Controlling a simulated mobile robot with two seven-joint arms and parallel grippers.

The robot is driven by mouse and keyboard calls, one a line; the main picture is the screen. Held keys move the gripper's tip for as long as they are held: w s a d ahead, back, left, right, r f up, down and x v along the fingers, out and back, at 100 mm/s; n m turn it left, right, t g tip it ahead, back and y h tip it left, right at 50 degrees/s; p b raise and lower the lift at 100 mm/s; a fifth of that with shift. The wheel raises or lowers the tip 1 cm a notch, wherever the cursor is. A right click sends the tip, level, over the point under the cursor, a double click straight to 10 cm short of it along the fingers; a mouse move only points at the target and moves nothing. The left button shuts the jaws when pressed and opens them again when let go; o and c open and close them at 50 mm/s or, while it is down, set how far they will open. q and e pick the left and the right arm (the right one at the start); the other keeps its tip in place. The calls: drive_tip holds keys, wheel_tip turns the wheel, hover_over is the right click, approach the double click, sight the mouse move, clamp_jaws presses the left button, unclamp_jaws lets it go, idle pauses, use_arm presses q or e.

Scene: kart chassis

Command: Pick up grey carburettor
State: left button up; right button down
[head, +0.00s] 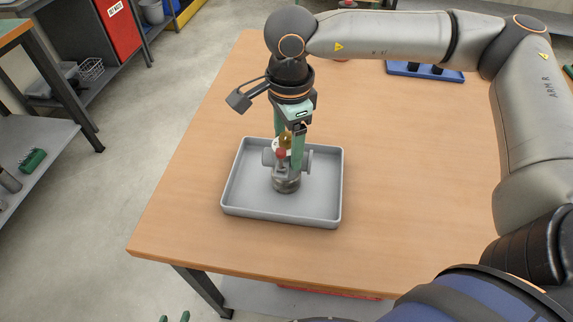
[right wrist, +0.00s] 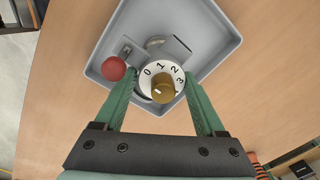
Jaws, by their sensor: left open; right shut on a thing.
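The grey carburettor (head: 287,181) stands upright in the grey tray (head: 245,206) in the head view. In the right wrist view the carburettor (right wrist: 176,46) shows a white dial numbered 0 to 3, a brass knob and a red ball. My right gripper (head: 289,154) reaches down from above and is shut on the carburettor, one green finger on each side; the fingers also show in the right wrist view (right wrist: 161,78). I cannot tell whether its base touches the tray floor. My left gripper (head: 175,318) is open and empty; only its green fingertips show at the bottom edge.
The tray sits on a wooden table (head: 420,140) with clear room to its right. A blue tray (head: 425,72) with dark items lies at the far right. Grey shelving (head: 40,135) stands at the left, across open floor.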

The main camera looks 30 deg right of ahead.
drive_tip(key=shift+w+r, duration=0.1)
drive_tip(key=shift+r, duration=0.15)
idle(0.3)
